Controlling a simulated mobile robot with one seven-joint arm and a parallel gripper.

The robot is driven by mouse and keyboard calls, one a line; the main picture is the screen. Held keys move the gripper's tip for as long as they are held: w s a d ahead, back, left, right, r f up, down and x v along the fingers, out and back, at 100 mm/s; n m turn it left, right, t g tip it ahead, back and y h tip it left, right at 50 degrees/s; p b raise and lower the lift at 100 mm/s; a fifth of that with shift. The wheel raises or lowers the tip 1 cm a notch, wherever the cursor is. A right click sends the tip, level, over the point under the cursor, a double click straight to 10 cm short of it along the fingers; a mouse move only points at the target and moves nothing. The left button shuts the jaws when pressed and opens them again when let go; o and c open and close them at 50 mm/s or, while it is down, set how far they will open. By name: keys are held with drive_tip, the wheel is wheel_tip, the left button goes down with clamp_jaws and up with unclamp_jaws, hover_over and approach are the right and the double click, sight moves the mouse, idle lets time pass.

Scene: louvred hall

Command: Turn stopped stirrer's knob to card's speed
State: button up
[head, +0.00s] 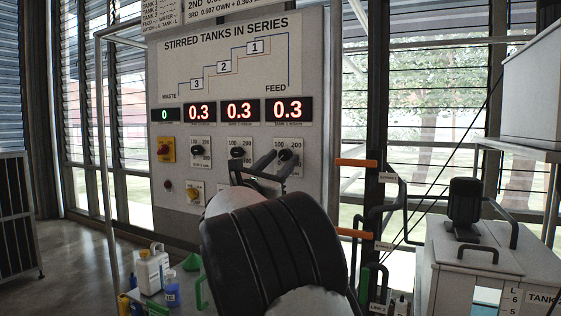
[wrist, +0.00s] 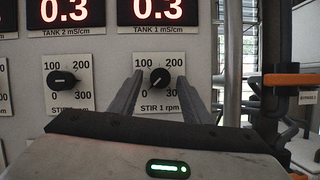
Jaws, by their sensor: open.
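The STIR 1 rpm knob (wrist: 160,77) is a round black knob on a white dial plate marked 0 to 300. Its light pointer seems to slant towards the lower left, near 0. In the head view this knob (head: 286,154) is the rightmost of the row. My gripper (wrist: 159,84) is open, its two dark fingers on either side of the knob; contact cannot be told. The STIR 2 knob (wrist: 63,79) is to the left, its pointer turned roughly sideways. A printed card (head: 215,10) is cut off at the top; no stirrer speed is readable on it.
Red displays (head: 239,110) read 0.3 above the dials; a green one (head: 165,115) reads 0. A red-on-yellow switch (head: 166,150) is at left. Orange-handled pipework (head: 356,163) stands close right of the panel. Bottles (head: 150,270) stand below.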

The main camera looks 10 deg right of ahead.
drive_tip(key=c, duration=1)
drive_tip(key=shift+c, duration=0.2)
drive_tip(key=shift+a+m, duration=0.1)
drive_tip(key=shift+m, duration=0.4)
